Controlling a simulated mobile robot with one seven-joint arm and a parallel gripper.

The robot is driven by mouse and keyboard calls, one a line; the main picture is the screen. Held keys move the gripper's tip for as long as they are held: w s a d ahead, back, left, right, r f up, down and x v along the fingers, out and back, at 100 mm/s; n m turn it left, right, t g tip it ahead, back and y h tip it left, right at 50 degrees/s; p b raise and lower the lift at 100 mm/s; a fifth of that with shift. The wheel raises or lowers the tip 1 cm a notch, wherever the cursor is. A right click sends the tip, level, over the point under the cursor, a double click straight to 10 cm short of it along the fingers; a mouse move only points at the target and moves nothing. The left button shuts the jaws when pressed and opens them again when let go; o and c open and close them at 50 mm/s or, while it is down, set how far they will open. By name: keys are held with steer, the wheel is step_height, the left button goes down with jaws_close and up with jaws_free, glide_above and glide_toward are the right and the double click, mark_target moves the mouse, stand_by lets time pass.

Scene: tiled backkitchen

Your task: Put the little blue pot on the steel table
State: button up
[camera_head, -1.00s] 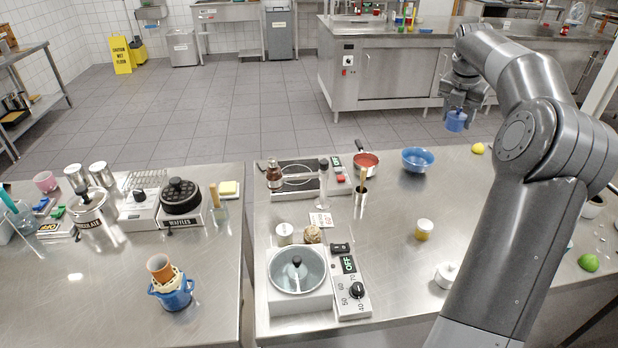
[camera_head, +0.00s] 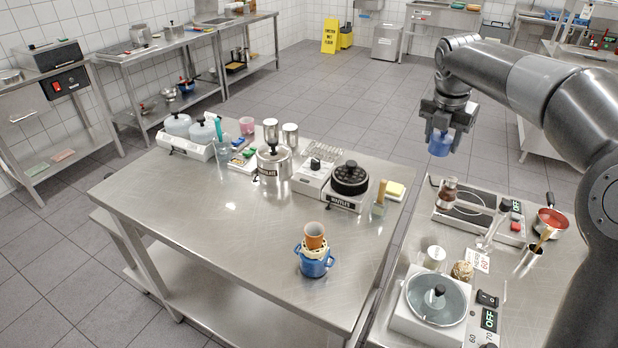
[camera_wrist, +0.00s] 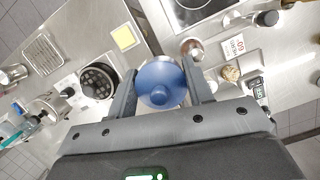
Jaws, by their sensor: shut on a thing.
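The little blue pot (camera_head: 440,145) hangs in the air in my gripper (camera_head: 442,132), held above the floor behind the tables in the head view. In the wrist view the pot's round blue top with a knob (camera_wrist: 161,84) sits between the two fingers of my gripper (camera_wrist: 160,75). A steel table (camera_head: 210,205) stands at the left, its front part mostly bare. A second steel worktop (camera_head: 520,268) is at the right, partly hidden by my arm.
On the left table are a blue pot holding cups (camera_head: 315,262), a waffle iron (camera_head: 350,180), a chocolate pot (camera_head: 273,163) and a yellow sponge (camera_head: 394,189). The right worktop holds a hot plate (camera_head: 478,210), a red saucepan (camera_head: 551,222) and a heated bath (camera_head: 437,298). A narrow gap separates the tables.

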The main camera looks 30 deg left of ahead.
steer(key=s+a+n, duration=0.2)
steer(key=s+a, duration=0.4)
steer(key=a, duration=0.3)
steer(key=s+a+n, duration=0.1)
steer(key=s+a, duration=0.5)
steer(key=a, duration=0.3)
steer(key=n+y, duration=0.1)
steer(key=n, duration=0.2)
glide_above(239, 242)
steer(key=s, duration=0.1)
step_height(239, 242, down, 19)
steer(key=shift+d+r, duration=0.1)
steer(key=shift+f+y, duration=0.3)
steer(key=shift+f, duration=1.55)
steer(key=shift+f, duration=0.2)
steer(key=o, duration=1.4)
steer(key=shift+c, duration=0.2)
